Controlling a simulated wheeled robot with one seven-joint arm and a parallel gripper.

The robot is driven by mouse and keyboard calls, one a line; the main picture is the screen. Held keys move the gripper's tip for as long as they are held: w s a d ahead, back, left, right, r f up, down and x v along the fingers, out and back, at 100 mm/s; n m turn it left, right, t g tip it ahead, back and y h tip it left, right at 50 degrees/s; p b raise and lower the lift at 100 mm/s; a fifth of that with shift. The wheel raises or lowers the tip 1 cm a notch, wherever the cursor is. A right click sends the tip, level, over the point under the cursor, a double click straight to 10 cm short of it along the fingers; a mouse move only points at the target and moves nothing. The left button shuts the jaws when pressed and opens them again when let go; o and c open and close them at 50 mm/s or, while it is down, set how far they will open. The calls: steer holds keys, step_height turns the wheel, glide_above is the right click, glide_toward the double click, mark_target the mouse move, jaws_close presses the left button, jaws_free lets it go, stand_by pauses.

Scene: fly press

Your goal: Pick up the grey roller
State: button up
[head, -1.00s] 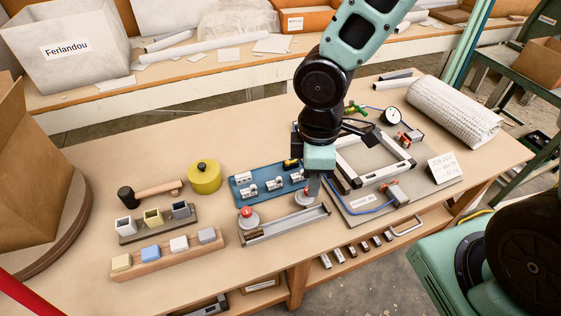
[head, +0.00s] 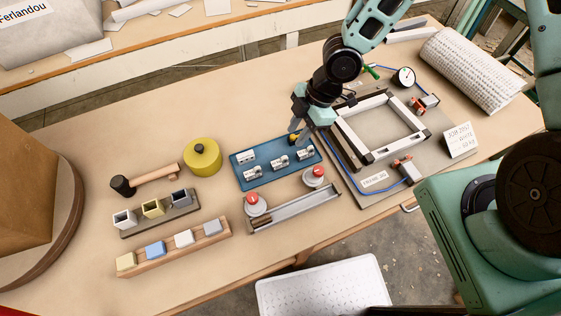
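I cannot single out one grey roller for certain. A blue tray (head: 247,181) holds several small grey-and-white metal pieces, among them one near its middle (head: 280,162). A dark piece with a yellow part lies at its far right corner, partly behind my gripper. My gripper (head: 299,136) points down over or beside that corner, and its height is unclear. Its fingers are small and partly merged, so I cannot see their opening or anything held. A grey block (head: 212,227) sits at the right end of a wooden rack (head: 172,256).
A metal channel with two red-topped round pieces (head: 256,204) stands in front of the tray. A frame fixture (head: 380,125) with clamps and a dial gauge is at right. A yellow round weight (head: 202,158), a mallet (head: 145,182) and square cups (head: 153,209) are at left.

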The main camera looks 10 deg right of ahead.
mark_target(285, 156)
steer(key=x, duration=0.6)
steer(key=shift+f+b, duration=0.1)
steer(key=shift+b, duration=0.3)
steer(key=shift+s+d+p+x, duration=0.1)
steer(key=shift+p+x, duration=0.15)
steer(key=shift+x, duration=1.05)
steer(key=shift+s+d+p+x, duration=0.1)
steer(key=shift+p+x, duration=0.1)
steer(key=shift+x, duration=1.15)
jaws_close()
